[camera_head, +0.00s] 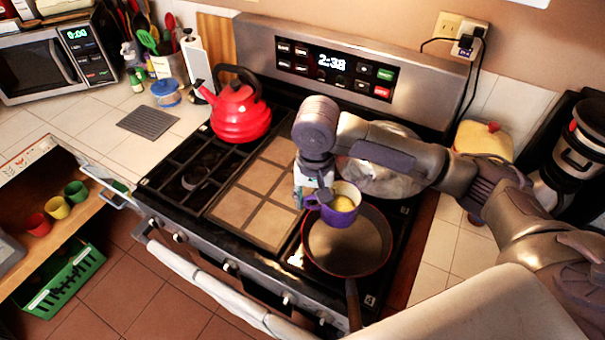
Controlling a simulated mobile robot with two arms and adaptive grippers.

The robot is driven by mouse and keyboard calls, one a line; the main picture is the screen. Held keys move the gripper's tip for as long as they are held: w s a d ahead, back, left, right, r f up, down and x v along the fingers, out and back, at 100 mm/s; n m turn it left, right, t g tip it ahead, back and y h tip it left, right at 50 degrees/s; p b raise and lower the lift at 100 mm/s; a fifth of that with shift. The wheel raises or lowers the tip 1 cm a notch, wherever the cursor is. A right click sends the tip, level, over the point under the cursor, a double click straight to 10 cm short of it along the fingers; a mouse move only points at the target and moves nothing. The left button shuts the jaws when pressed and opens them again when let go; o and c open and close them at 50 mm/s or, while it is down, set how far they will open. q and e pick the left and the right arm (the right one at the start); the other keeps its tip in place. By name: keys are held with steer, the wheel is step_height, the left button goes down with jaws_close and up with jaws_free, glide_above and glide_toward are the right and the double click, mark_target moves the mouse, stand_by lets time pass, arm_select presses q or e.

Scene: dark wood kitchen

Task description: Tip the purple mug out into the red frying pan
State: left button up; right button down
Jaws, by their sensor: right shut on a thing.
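The purple mug (339,214) is held by my right gripper (318,196) above the back left part of the red frying pan (372,262). The mug looks close to upright, with its opening facing up, and something yellow shows inside it. My right gripper is shut on the mug at its left side, where the handle is. The pan sits on the front right of the stove, its dark handle pointing toward me. The pan's bare inside shows, and the mug hides part of its rim. My left gripper is not in view.
A red kettle (241,108) stands at the stove's back left. A large silver pot or lid (380,178) sits behind the pan, partly hidden by my right arm. A flat griddle (262,190) covers the stove's middle. A coffee maker (580,150) stands at the right.

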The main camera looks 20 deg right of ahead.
arm_select(q)
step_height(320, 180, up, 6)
steer(key=p, duration=0.4)
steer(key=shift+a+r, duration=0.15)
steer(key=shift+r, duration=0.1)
arm_select(e)
steer(key=w+m+t+y, duration=0.1)
steer(key=w+m+t, duration=0.1)
steer(key=m, duration=0.1)
steer(key=m+t+y, duration=0.1)
steer(key=shift+w+d+y, duration=0.3)
steer(key=shift+w, duration=0.1)
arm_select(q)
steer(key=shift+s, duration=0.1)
arm_select(e)
steer(key=shift+s+d, duration=0.1)
steer(key=t+y, duration=0.1)
steer(key=r+t+y, duration=0.1)
steer(key=t, duration=0.1)
steer(key=shift+s+d+r+y, duration=0.2)
steer(key=shift+s+d+y, duration=0.1)
steer(key=shift+y, duration=0.1)
steer(key=shift+a, duration=0.1)
